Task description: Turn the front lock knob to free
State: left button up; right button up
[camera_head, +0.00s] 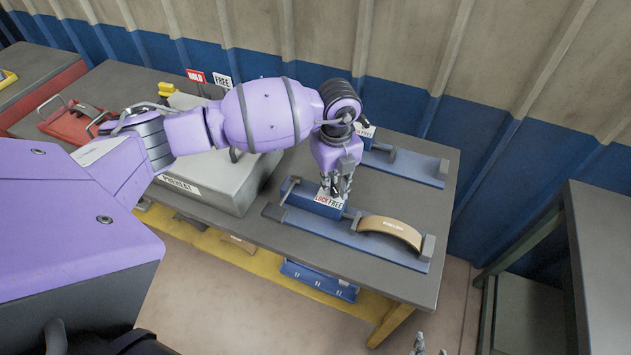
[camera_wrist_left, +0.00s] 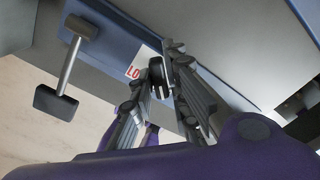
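The front fixture (camera_head: 283,214) is a blue base on the grey bench with a tan curved brake shoe (camera_head: 390,229) on it. Its block carries a LOCK/FREE label (camera_head: 328,201), partly covered by my gripper; the label's left end shows in the left wrist view (camera_wrist_left: 133,72). My left gripper (camera_head: 337,190) points down at this block. In the left wrist view its fingers (camera_wrist_left: 162,73) stand close on both sides of a small dark knob (camera_wrist_left: 156,71) and appear shut on it. The knob's pointing direction is hidden. My right gripper (camera_head: 430,347) shows only its fingertips at the bottom edge, apart.
A second blue fixture (camera_head: 405,164) with its own label stands behind. A grey PREHEAT box (camera_head: 222,178) is to the left. A T-shaped handle (camera_wrist_left: 68,72) sticks out beside the front block. HOLD (camera_head: 195,76) and FREE (camera_head: 222,82) signs stand at the back.

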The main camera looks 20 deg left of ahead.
aim_at(333, 186)
pick_arm(q)
jog(key=shift+o, duration=1.4)
jog(key=shift+r, duration=0.15)
notch_tip(333, 186, up, 12)
